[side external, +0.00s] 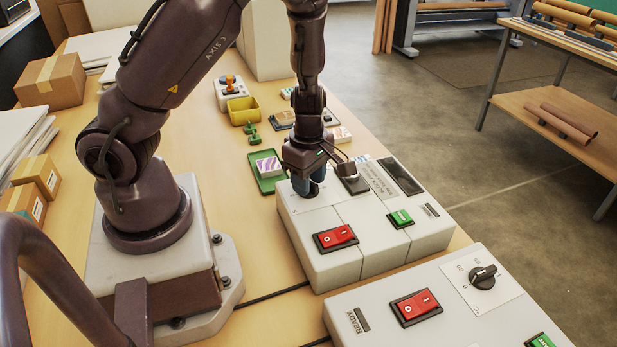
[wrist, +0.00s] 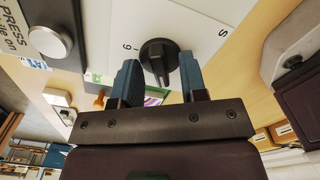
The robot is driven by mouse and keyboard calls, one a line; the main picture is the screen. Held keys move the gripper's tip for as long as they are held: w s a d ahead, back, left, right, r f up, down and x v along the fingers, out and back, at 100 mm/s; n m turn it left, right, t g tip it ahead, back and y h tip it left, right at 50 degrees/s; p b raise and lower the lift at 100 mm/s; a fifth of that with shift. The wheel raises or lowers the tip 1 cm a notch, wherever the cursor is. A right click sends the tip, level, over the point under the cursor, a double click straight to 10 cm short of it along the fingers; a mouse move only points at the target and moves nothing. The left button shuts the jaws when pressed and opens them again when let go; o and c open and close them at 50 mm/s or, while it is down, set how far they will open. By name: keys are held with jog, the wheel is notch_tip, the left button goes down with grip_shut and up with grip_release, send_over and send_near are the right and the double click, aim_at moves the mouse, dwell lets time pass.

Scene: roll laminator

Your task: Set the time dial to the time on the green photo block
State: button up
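The black time dial (wrist: 160,58) shows in the wrist view on a white panel, with a "6" at its left and an "s" at its right. My gripper (wrist: 160,75) is open, with one blue finger on each side of the dial's ridge; gaps show, and contact is unclear. In the side view my gripper (side external: 309,185) is low over the left end of the middle white machine (side external: 345,215) and hides this dial. A purple-and-white patterned block (side external: 268,166) sits on a green tray (side external: 268,184). A small block with green (side external: 287,92) lies farther back; its time is unreadable.
A nearer white machine (side external: 370,318) has another black dial (side external: 483,277) and a red switch (side external: 416,307). The middle machine has a red switch (side external: 335,238) and a green switch (side external: 400,218). A silver button (wrist: 50,42) is near my fingers. A yellow bin (side external: 243,110) stands behind.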

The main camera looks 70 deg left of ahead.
grip_shut()
jog(key=shift+m, duration=0.4)
jog(key=m, duration=0.4)
jog(key=shift+r+m, duration=0.1)
jog(key=shift+m, duration=0.2)
jog(key=m, duration=0.6)
jog(key=shift+m, duration=0.3)
grip_release()
